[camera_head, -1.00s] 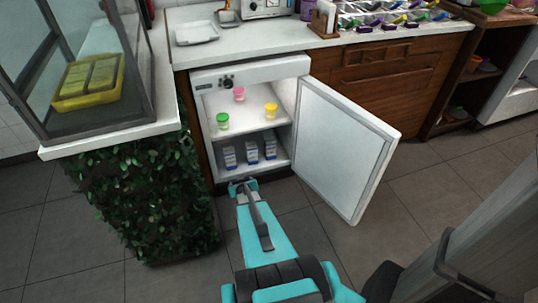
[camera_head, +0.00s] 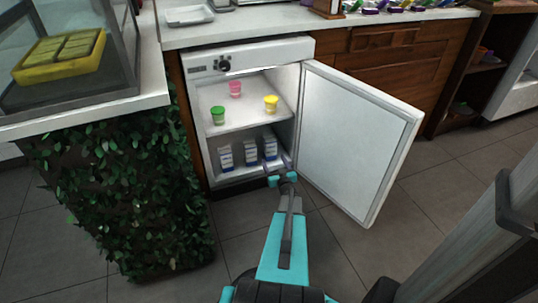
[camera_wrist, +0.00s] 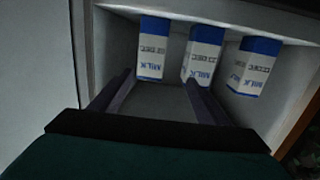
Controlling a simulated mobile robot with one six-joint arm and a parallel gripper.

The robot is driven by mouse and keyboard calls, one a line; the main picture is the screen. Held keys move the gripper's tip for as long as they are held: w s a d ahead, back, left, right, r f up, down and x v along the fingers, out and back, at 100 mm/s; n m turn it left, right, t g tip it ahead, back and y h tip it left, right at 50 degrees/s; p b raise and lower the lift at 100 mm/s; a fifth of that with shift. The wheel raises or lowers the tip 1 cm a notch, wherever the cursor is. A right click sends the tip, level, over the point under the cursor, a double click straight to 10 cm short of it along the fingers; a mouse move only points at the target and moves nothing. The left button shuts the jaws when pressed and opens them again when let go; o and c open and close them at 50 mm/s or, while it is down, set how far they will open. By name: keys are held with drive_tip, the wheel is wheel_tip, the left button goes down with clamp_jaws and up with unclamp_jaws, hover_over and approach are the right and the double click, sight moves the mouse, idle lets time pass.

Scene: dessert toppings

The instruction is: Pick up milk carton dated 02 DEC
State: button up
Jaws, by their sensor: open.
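Several small blue-and-white milk cartons stand in a row on the fridge's lower level: left (camera_head: 226,156), middle (camera_head: 250,152) and right (camera_head: 270,149) in the head view. The wrist view looks upside down and shows a left carton (camera_wrist: 152,48), a middle carton (camera_wrist: 203,54) and a right carton (camera_wrist: 255,66). Each bears MILK and a date print, too blurred to tell which reads 02 DEC. My gripper (camera_head: 282,170) is open and empty at the fridge's front, by the head view's right carton. In the wrist view its fingers (camera_wrist: 160,80) point toward the left and middle cartons.
The white fridge (camera_head: 250,55) is open, its door (camera_head: 355,140) swung out to the right close to my gripper. Green (camera_head: 218,115), pink (camera_head: 235,88) and yellow (camera_head: 271,104) cups stand on the upper shelf. A leafy planter (camera_head: 120,195) stands left.

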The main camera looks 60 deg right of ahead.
sight(271, 147)
drive_tip(key=shift+s+d+f+t+b, duration=0.2)
drive_tip(key=shift+s+d+t+b, duration=0.3)
drive_tip(key=shift+d, duration=0.45)
drive_tip(key=shift+s+h, duration=0.15)
drive_tip(key=shift+h, duration=0.15)
drive_tip(key=b+x, duration=0.1)
drive_tip(key=x, duration=0.3)
drive_tip(key=b+x, duration=0.1)
drive_tip(key=x, duration=0.2)
drive_tip(key=shift+w+d+f, duration=0.2)
drive_tip(key=shift+w+d, duration=0.05)
drive_tip(key=shift+d, duration=0.05)
drive_tip(key=shift+w+d+r, duration=0.1)
drive_tip(key=shift+w+d, duration=0.15)
drive_tip(key=shift+w, duration=0.1)
drive_tip(key=shift+w+b, duration=0.1)
drive_tip(key=shift+b, duration=0.25)
drive_tip(key=shift+b+x, duration=1.35)
drive_tip(key=shift+x, duration=1.1)
